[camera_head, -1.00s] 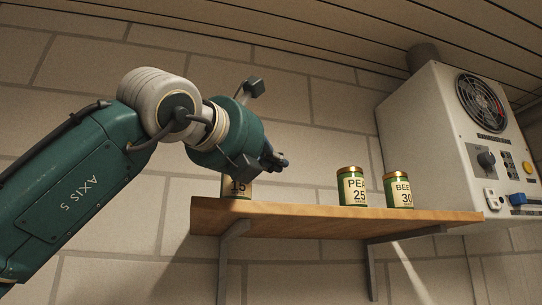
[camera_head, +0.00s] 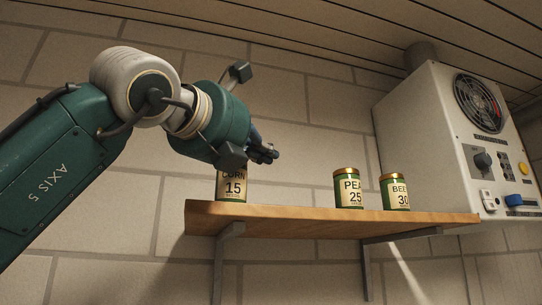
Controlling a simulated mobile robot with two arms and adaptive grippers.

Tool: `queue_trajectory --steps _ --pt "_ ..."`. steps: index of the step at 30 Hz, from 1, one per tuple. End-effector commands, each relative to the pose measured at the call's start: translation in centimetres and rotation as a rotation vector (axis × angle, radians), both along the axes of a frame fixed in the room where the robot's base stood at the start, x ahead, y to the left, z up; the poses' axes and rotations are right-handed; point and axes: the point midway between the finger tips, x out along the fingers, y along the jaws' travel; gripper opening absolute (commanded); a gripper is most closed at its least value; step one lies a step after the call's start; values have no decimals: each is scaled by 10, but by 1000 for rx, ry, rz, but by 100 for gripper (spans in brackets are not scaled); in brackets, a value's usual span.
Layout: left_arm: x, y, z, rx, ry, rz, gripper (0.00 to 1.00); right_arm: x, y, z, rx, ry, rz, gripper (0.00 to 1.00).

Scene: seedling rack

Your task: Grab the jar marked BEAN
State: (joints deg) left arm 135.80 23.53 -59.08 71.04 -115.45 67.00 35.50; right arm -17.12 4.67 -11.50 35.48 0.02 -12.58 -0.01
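I see no jar marked BEAN in this view. Three labelled jars stand upright on a wooden shelf (camera_head: 300,215). The left one is marked CORN 15 (camera_head: 232,188), and its top is hidden behind my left gripper. The middle jar (camera_head: 348,188) shows PEA 25 and has a gold lid. The right jar (camera_head: 395,192) shows BEE and 30; the label's edge curves out of sight. My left gripper (camera_head: 268,154) is over the CORN jar, seen from behind, with dark fingers pointing right. I cannot tell if it is open or touches that jar. My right gripper is not in view.
A white wall unit (camera_head: 425,135) with a fan, knobs and sockets hangs right of the shelf. Metal brackets (camera_head: 370,268) hold the shelf from below. The shelf is bare between the CORN and PEA jars. A slatted ceiling (camera_head: 300,25) runs above.

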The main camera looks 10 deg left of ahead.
Motion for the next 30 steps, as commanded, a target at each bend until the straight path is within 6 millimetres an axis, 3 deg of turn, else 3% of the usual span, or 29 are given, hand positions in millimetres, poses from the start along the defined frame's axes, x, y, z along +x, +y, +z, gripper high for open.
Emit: queue_trajectory --steps 6,12,18,30 --pt "-46 19 -4 -1 -4 0 0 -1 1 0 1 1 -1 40" --pt "-76 32 -7 -1 -2 0 0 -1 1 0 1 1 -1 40" --pt "-87 36 -9 0 0 0 0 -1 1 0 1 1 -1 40" --pt "-87 36 -1 0 -1 0 2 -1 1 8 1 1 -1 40"
